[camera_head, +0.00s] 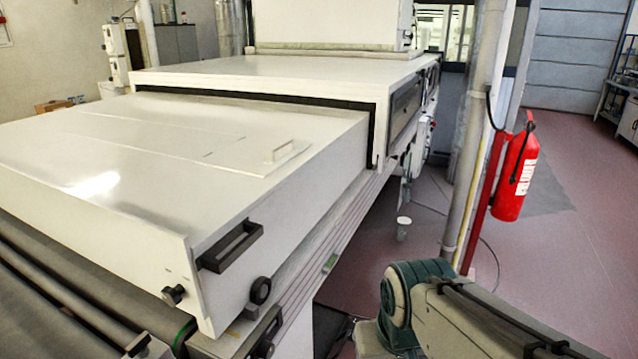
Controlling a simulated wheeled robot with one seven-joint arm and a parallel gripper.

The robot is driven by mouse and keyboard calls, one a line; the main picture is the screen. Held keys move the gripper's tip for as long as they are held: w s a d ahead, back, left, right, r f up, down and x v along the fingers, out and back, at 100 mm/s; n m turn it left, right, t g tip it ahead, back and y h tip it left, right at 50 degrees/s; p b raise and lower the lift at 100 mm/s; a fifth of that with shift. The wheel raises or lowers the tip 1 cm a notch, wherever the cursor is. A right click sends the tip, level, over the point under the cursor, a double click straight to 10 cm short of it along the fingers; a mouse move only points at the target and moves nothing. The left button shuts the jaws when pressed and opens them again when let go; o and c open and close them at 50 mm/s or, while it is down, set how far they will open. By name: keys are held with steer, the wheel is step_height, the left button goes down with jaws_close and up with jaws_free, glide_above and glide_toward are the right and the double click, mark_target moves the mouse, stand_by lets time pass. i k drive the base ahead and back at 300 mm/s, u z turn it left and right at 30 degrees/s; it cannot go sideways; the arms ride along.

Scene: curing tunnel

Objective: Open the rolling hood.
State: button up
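The rolling hood (180,170) is a long, low white cover with a flat top. It extends from beneath the taller white housing behind it toward the front left. A black bar handle (230,246) is fixed to its right side near the front corner. Black round knobs (260,290) sit below the handle and on the front face. A small white grip (279,149) lies on a flat panel on top. My arm shows at the lower right, apart from the hood. My gripper is not in view.
The white housing (280,75) stands behind the hood. Dark rollers (70,290) lie at the front left. A red fire extinguisher (516,175) hangs by a pole (478,130) on the right. A white cup (403,228) stands beside the machine. Reddish floor is open at far right.

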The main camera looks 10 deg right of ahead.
mark_target(118, 181)
steer(key=u, duration=0.35)
steer(key=k, duration=0.2)
steer(key=u, duration=0.55)
steer(key=i, duration=0.35)
steer(key=z, duration=0.15)
